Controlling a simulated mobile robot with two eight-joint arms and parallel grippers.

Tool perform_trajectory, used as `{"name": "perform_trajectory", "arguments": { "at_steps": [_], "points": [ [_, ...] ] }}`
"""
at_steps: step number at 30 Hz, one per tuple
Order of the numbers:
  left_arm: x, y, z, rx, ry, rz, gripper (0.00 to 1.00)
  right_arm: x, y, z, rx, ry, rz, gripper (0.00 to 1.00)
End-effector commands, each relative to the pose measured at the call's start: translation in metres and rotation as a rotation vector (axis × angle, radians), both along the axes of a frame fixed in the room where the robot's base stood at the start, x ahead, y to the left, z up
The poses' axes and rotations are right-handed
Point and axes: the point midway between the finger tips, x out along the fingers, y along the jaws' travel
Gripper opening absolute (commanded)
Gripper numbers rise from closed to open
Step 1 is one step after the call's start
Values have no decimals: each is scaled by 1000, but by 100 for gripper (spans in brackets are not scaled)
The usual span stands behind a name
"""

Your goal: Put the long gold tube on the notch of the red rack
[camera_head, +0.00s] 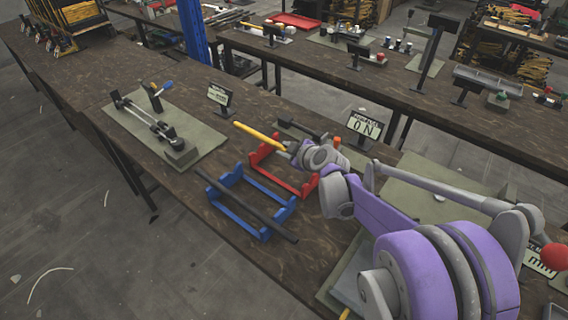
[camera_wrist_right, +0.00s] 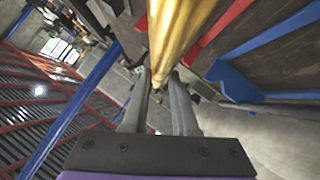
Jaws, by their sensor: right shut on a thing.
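The long gold tube (camera_head: 257,134) is held at one end by my right gripper (camera_head: 293,149). Its free end points to the upper left, across the far end of the red rack (camera_head: 297,188). I cannot tell whether the tube touches the rack or is above it. In the right wrist view the gold tube (camera_wrist_right: 172,40) runs between the two fingers (camera_wrist_right: 160,92), and the red rack (camera_wrist_right: 222,28) shows beside it. My right arm and gripper hide part of the rack's right side. My left gripper is out of view.
A blue rack (camera_head: 232,214) with a long dark tube (camera_head: 246,206) stands just left of the red rack. A sign reading "ON" (camera_head: 364,125) and a smaller sign (camera_head: 219,97) stand behind. A mat with a lever device (camera_head: 152,122) lies to the left.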

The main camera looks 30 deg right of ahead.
Motion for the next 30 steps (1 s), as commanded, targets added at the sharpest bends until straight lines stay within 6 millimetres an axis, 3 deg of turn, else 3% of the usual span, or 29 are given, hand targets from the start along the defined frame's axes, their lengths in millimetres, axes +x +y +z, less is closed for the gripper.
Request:
{"name": "perform_trajectory", "arguments": {
  "at_steps": [3,11,16,26,27,30],
  "points": [
    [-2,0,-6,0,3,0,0,0,0,-24,0,0,0,0],
    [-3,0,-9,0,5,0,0,0,0,-45,0,-1,-1,0],
    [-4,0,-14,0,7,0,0,0,0,-69,0,-1,-1,0],
    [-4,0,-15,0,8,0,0,0,0,-73,0,-1,0,0],
    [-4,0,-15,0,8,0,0,0,0,-73,0,-1,1,30],
    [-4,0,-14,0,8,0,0,0,0,-73,0,-1,0,48]
  ]
}}
